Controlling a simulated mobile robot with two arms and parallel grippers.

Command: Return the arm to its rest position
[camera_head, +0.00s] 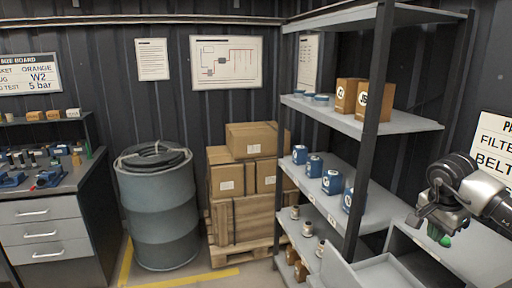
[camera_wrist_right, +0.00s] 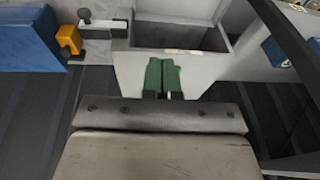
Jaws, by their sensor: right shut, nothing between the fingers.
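My right gripper (camera_head: 440,238) is at the right of the head view, on the arm that comes in from the right edge. Its green fingertips point down and hang in front of the lower right side of the shelf. In the right wrist view the two green fingers (camera_wrist_right: 162,78) are side by side, shut and empty. My left gripper is in neither view.
A metal shelf (camera_head: 400,122) holds brown boxes (camera_head: 362,98), blue filters (camera_head: 331,182) and small jars. Grey bins (camera_head: 372,272) are below my right gripper. A drum (camera_head: 158,215), stacked cartons (camera_head: 248,178) and a workbench (camera_head: 40,212) stand left.

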